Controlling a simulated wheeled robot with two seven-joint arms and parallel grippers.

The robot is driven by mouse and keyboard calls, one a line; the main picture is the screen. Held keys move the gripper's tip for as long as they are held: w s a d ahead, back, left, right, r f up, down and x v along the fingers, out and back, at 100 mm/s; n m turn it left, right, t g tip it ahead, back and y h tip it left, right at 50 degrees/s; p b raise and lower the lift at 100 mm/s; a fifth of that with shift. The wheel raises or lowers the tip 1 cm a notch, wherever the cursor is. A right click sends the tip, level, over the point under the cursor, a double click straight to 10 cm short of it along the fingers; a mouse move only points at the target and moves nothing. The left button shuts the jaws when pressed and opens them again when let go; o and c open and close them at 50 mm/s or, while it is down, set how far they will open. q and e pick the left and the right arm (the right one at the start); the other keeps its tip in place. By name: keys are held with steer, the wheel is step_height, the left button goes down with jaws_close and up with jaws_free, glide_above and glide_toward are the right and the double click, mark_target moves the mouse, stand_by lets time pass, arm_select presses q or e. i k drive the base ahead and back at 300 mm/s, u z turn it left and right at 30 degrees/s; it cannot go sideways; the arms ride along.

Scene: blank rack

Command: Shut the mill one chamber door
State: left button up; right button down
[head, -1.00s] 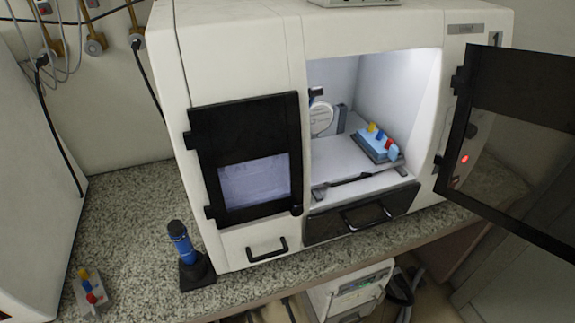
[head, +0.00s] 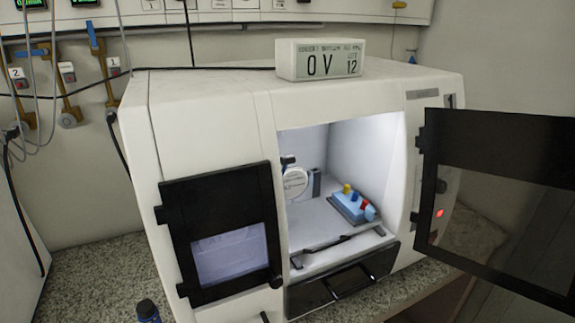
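The mill (head: 205,105) is a large white machine on a speckled counter. Its right chamber door (head: 488,140), black-framed with a dark see-through pane, stands swung wide open to the right on hinges at the chamber's right edge. The lit chamber (head: 360,150) is open to view. The left black-framed door (head: 222,190) is closed, with a pale window. I cannot tell from any label which door is mill one's. Neither of my grippers shows.
A display box (head: 318,60) reading "OV 12" sits on top of the mill. A blue and black handheld tool (head: 147,311) stands at the bottom left. Cables and wall valves (head: 68,110) are behind at left. The counter (head: 95,275) left of the mill is mostly clear.

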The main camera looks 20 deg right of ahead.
mark_target(537, 149)
steer(key=u, duration=1.25)
steer(key=k, duration=1.2)
steer(key=z, duration=1.75)
